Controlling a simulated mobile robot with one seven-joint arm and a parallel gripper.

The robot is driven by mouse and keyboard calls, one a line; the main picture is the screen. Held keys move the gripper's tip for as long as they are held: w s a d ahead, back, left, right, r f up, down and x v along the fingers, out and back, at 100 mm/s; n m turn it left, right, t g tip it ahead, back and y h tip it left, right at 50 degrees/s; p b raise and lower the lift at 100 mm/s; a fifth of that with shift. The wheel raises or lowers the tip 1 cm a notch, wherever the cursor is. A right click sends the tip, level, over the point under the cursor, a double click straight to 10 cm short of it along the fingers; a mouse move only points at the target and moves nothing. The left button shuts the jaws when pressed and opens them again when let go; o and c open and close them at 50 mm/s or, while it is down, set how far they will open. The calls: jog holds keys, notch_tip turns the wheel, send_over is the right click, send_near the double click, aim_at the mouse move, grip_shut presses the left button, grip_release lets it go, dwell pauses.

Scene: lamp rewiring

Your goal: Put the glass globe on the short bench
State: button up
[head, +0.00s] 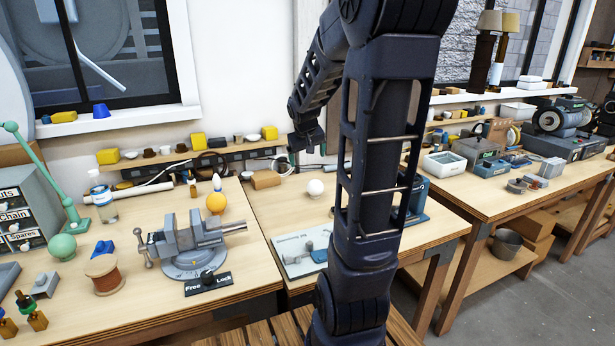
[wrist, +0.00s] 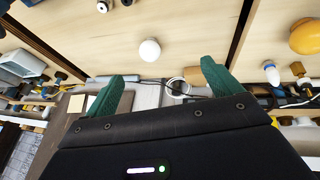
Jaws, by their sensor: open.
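A round white ball, which looks like the glass globe (head: 315,187), rests on the narrow middle bench (head: 283,208), seemingly the short bench. The globe also shows in the wrist view (wrist: 150,50), beyond the fingertips and between them. My gripper (head: 306,148) is above the back of this bench, near the wall; its fingers are small and dark in the head view. In the wrist view my gripper (wrist: 162,69) has its two green fingers wide apart, with nothing between them. The globe is clear of the fingers.
A vise (head: 190,245) and an orange ball (head: 216,202) stand on the left bench. A small board with tools (head: 303,250) lies at the middle bench's front. A cardboard-coloured block (head: 265,180) and cables lie behind. My arm hides part of the middle bench's right side.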

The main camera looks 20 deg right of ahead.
jog(key=s+a+r, duration=0.1)
jog(key=s+a, duration=0.2)
jog(key=s, duration=0.5)
jog(key=s+a+r+y, duration=0.1)
jog(key=s+a+r, duration=0.1)
jog(key=s, duration=0.6)
jog(key=s+a+r+y, duration=0.1)
jog(key=s+a+r, duration=0.1)
jog(key=s+a, duration=0.3)
jog(key=s, duration=0.2)
jog(key=shift+s, duration=0.4)
